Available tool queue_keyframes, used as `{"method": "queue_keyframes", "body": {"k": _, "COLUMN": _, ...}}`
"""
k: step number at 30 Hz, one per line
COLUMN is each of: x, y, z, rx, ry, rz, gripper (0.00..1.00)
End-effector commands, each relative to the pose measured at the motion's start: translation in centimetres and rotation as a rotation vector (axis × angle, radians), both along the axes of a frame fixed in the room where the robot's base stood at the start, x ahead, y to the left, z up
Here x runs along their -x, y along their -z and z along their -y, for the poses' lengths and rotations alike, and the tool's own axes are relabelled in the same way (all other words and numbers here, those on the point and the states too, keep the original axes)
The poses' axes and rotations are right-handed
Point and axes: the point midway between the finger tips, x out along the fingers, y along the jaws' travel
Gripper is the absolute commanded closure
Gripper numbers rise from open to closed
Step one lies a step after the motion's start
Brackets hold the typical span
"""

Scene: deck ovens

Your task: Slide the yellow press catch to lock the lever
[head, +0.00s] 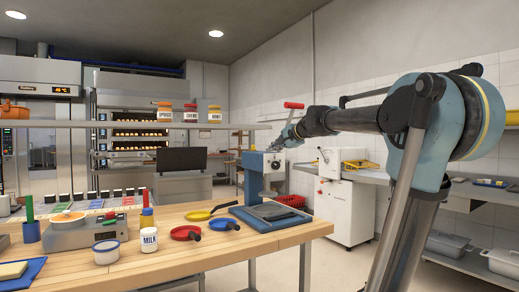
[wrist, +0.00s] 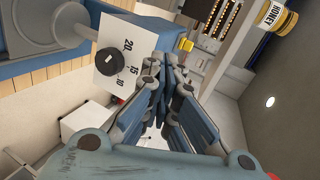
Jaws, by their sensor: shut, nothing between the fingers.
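The blue press (head: 254,174) stands on the wooden table, with a dark base plate in front. Its lever has a red handle (head: 293,105), raised above the press head. The yellow catch (wrist: 186,45) shows in the wrist view as a small block at the side of the blue press head (wrist: 145,30); I cannot make it out in the head view. My gripper (head: 276,147) is shut and empty beside the press head. In the wrist view its fingertips (wrist: 160,68) are just short of the catch, apparently apart from it. Its exact depth is unclear.
A white scale plate (wrist: 118,58) with a black knob is close to the fingers. Red, blue and yellow pans (head: 186,232) lie left of the press. A shelf (head: 200,125) with jars runs behind. A white machine (head: 345,205) stands at right.

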Motion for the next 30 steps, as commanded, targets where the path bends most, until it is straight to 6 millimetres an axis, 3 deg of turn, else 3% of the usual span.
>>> {"method": "queue_keyframes", "body": {"k": 3, "x": -1.9, "y": -2.3, "z": -0.6, "rx": -0.072, "ry": 0.033, "rz": 0.003, "gripper": 1.00}}
{"method": "queue_keyframes", "body": {"k": 7, "x": -2.7, "y": -3.2, "z": -0.7, "rx": -0.104, "ry": 0.050, "rz": 0.004, "gripper": 1.00}}
{"method": "queue_keyframes", "body": {"k": 20, "x": -3.0, "y": -3.1, "z": -0.9, "rx": -0.103, "ry": 0.049, "rz": 0.005, "gripper": 1.00}}
{"method": "queue_keyframes", "body": {"k": 30, "x": -6.5, "y": -1.8, "z": -3.3, "rx": -0.102, "ry": 0.048, "rz": 0.006, "gripper": 1.00}}
